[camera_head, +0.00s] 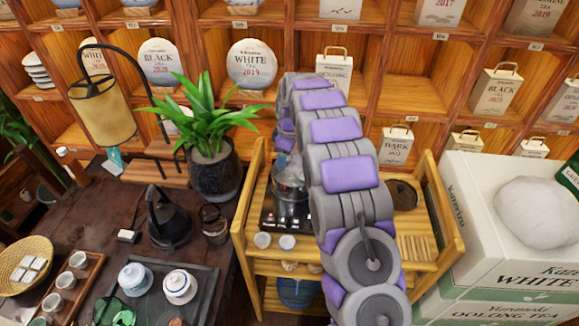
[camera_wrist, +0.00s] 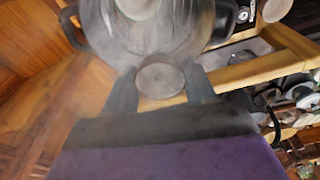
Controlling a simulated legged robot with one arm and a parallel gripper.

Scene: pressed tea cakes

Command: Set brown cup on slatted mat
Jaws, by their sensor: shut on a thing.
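In the wrist view, my gripper (camera_wrist: 160,84) is shut on a small round brownish cup (camera_wrist: 162,76) held between its two dark fingers. The cup's opening shows, but the view is blurred. In the head view, my arm hides the gripper and the cup. The slatted mat (camera_head: 413,248) is pale wood and lies at the right end of the wooden cart's top (camera_head: 440,215), to the right of my arm. Its visible part looks bare, and my arm may cover its left part.
A glass kettle (camera_head: 291,207) stands on a dark stove at the cart's left, and looms blurred beyond the cup in the wrist view (camera_wrist: 150,30). A round dark brown item (camera_head: 402,195) sits behind the mat. Large boxes (camera_head: 510,230) stand right.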

